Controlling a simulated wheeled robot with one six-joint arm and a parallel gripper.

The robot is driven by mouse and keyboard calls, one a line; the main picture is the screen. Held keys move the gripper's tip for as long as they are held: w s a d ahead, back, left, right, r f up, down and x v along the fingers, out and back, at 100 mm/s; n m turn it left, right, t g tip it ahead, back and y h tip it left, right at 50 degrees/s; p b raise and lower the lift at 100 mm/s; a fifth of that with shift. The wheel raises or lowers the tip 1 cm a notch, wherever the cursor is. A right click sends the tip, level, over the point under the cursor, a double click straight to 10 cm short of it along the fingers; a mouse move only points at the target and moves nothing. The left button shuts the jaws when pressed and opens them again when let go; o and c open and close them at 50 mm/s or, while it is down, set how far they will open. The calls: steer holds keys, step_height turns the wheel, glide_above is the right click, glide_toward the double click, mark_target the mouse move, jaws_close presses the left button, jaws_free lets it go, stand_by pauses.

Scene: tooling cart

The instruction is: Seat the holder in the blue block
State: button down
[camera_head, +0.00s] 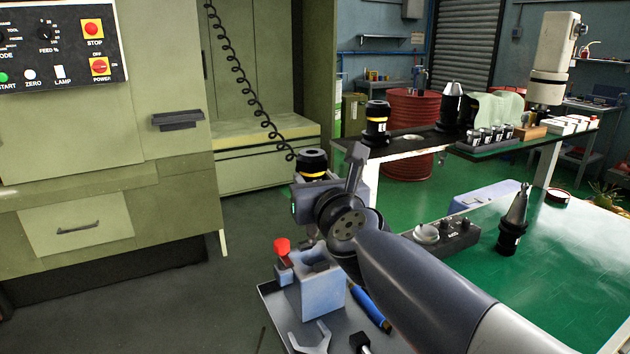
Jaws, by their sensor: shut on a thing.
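The holder (312,160) is a dark, round tool holder with a yellow ring. My gripper (313,183) is shut on it and holds it up in the air, with the ringed end on top. My wrist hides the fingers and the lower part of the holder. The light blue block (322,295) stands on the grey tray of the cart, below my gripper in the picture. It has a red knob (281,245) at its left. The holder is apart from the block.
A wrench (311,338) and a blue-handled tool (371,308) lie on the tray (270,300). The green table (570,260) at right bears another holder (513,222) and a control box (447,236). More holders (377,122) stand on the dark shelf. A machine cabinet (100,190) stands at left.

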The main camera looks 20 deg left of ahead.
steer(key=shift+d+f+b, duration=0.1)
steer(key=shift+f+b, duration=5.7)
steer(key=shift+f, duration=0.15)
steer(key=shift+f+b, duration=0.3)
steer(key=shift+b, duration=0.05)
steer(key=c, duration=0.8)
jaws_free()
steer(key=shift+f, duration=0.4)
steer(key=p, duration=0.2)
glide_toward(313, 242)
steer(key=shift+s+d+r, duration=0.25)
steer(key=shift+s+d, duration=0.4)
steer(key=shift+d, duration=0.05)
